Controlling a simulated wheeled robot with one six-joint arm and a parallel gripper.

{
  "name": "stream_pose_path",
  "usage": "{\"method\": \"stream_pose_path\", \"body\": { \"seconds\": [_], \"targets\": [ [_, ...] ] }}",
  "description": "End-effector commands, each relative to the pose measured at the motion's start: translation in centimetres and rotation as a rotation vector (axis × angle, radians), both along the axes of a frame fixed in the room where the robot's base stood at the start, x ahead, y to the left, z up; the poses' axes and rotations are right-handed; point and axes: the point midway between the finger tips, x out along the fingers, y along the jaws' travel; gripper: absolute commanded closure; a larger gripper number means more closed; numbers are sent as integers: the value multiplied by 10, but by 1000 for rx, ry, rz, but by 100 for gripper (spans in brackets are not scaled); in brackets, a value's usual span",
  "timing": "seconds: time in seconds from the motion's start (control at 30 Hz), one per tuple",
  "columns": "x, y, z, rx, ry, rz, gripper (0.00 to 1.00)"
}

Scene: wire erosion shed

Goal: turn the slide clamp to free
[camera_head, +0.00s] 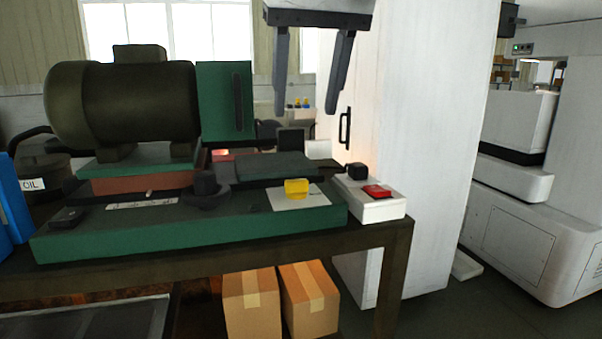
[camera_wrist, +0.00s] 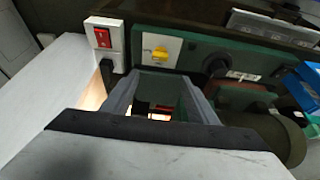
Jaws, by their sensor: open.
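A yellow turn knob (camera_head: 297,187) sits on a white plate (camera_head: 316,200) on the right part of the green machine bed (camera_head: 250,222). It also shows in the wrist view (camera_wrist: 160,54). A black round knob (camera_head: 206,188) stands on the bed left of it and shows in the wrist view too (camera_wrist: 216,64). I cannot tell from the markings which of them is the slide clamp, nor its setting. My gripper (camera_head: 306,108) is open and empty, fingers pointing down, above the bed and apart from both knobs. In the wrist view its fingers (camera_wrist: 160,80) appear just below the yellow knob.
A white switch box (camera_head: 384,208) with a red rocker and a black part stands at the bed's right end. A large motor (camera_head: 125,100) and a green upright block (camera_head: 224,102) rise on the left. A white cabinet (camera_head: 420,130) stands behind right. Cardboard boxes (camera_head: 252,303) sit below the bench.

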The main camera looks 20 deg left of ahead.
Motion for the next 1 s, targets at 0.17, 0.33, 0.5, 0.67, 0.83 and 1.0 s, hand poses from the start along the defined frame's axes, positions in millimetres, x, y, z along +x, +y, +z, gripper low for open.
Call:
{"method": "stream_pose_path", "body": {
  "seconds": [0.17, 0.33, 0.5, 0.67, 0.83, 1.0],
  "targets": [
    [10, 5, -30, -2, 2, -1, 47],
    [20, 11, -57, -2, 2, -1, 47],
    [30, 17, -85, -2, 2, -1, 47],
    [39, 23, -110, -2, 1, -1, 47],
    [46, 27, -130, -2, 1, 0, 47],
    [50, 30, -140, -1, 1, 0, 47]
  ]
}}
